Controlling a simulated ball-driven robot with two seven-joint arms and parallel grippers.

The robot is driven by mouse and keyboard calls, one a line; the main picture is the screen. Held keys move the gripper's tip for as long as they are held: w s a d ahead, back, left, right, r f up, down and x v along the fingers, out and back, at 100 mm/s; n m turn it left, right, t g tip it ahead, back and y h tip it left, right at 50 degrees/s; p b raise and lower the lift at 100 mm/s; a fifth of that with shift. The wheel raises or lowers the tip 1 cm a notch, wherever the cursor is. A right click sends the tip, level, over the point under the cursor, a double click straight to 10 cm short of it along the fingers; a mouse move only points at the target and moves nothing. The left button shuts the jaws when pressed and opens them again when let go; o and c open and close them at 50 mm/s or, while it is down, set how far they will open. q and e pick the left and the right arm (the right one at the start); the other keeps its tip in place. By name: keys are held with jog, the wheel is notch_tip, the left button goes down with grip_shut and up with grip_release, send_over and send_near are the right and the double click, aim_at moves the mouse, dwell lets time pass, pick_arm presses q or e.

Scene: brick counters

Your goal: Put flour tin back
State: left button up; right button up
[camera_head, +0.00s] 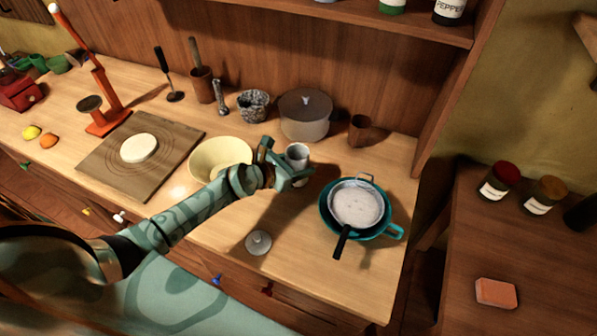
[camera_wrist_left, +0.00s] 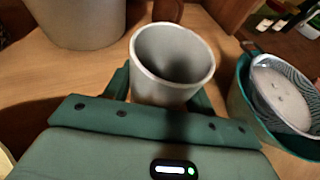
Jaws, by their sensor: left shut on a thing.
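The flour tin is a grey metal cylinder (camera_head: 297,153) with an open top, near the middle of the counter in the head view. My left gripper (camera_head: 291,174) is shut around it. In the left wrist view the tin (camera_wrist_left: 172,62) stands between the green fingers, its rim toward the camera and its inside looking empty. I cannot tell whether its base touches the counter. A small round metal lid with a knob (camera_head: 258,242) lies on the counter in front of the gripper. My right gripper is not in view.
A cream bowl (camera_head: 220,155) is left of the gripper. A lidded grey pot (camera_head: 304,117) and brown cup (camera_head: 361,130) stand behind. A sieve of white powder (camera_head: 357,205) rests over a teal pan (camera_head: 398,232) at right. The front counter around the lid is mostly clear.

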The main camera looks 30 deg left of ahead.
pick_arm(q)
jog(key=shift+w+f, duration=0.1)
jog(key=shift+f, duration=0.55)
jog(key=shift+r, duration=0.25)
jog(key=shift+f, duration=0.25)
jog(key=o, duration=1.2)
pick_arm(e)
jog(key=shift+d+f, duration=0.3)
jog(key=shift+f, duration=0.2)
pick_arm(q)
jog(key=shift+r, duration=0.25)
jog(key=p+v, duration=0.3)
jog(key=v, duration=0.9)
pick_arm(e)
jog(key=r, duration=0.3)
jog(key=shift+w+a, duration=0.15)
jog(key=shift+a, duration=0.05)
pick_arm(q)
jog(key=shift+f, duration=0.1)
